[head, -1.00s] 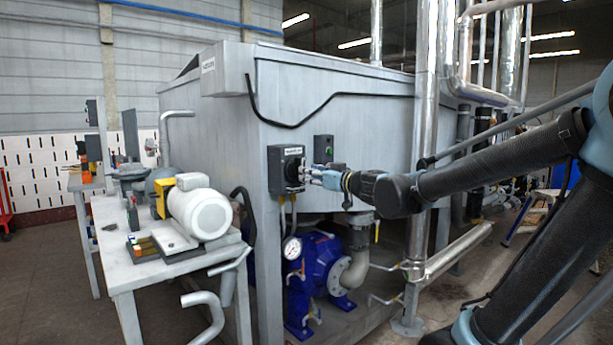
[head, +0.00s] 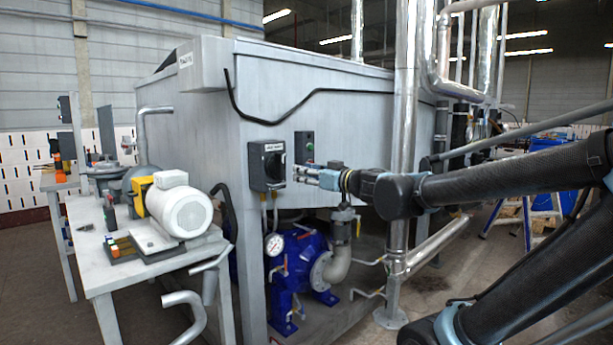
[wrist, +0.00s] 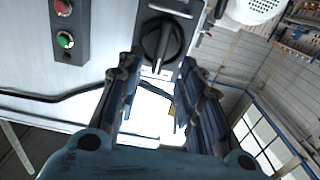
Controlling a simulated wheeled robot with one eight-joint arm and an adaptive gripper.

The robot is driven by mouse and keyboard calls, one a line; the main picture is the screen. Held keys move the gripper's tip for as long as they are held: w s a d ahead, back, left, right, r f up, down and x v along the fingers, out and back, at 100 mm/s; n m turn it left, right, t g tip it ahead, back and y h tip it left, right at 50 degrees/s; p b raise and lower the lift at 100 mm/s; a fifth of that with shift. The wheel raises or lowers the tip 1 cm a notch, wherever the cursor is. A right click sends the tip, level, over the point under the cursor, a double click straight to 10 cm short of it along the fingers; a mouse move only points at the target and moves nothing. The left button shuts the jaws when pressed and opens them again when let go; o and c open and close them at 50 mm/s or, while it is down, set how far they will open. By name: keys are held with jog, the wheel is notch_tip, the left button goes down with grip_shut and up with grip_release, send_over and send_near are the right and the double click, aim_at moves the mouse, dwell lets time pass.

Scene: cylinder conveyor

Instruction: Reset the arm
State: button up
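My gripper (head: 300,176) extends from the right in the head view, its fingertips just right of a dark switch box (head: 258,180) on the grey tank's wall. In the wrist view my gripper (wrist: 158,72) has its two blue fingers spread apart with nothing between them. The black rotary knob (wrist: 161,45) of the switch box shows beyond the fingertips, and they look clear of it. My arm stretches in from the right edge of the head view, bent at the elbow.
A control box with red and green buttons (wrist: 64,40) is beside the switch box. The grey tank (head: 330,100) fills the middle. A blue pump (head: 298,262) and gauge (head: 274,245) sit below. Vertical silver pipes (head: 403,120) stand near my forearm. A bench (head: 110,275) with a white motor is left.

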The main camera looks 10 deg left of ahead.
jog(key=s+d+f+m+g+h, duration=0.1)
jog(key=s+d+f+g+h, duration=0.1)
jog(key=s+d+f, duration=0.3)
jog(key=s+d+f+m+g+h, duration=0.1)
jog(key=d+f+h, duration=0.15)
jog(key=f, duration=0.55)
jog(key=s+d+f+m+g+h, duration=0.1)
jog(key=s+d+f+g+h, duration=0.15)
jog(key=d+f, duration=0.3)
jog(key=s+d+f+m+g+h, duration=0.1)
jog(key=s+d+f+m+h, duration=0.2)
jog(key=d, duration=0.6)
jog(key=s+d+f+m+g+h, duration=0.2)
jog(key=s+d+f+m+h, duration=0.2)
jog(key=s+d+f, duration=0.4)
notch_tip(320, 180, down, 2)
jog(key=shift+d+f, duration=0.15)
jog(key=shift+d, duration=0.7)
jog(key=shift+w+f+g, duration=0.2)
jog(key=shift+w+g, duration=0.05)
jog(key=shift+w, duration=0.15)
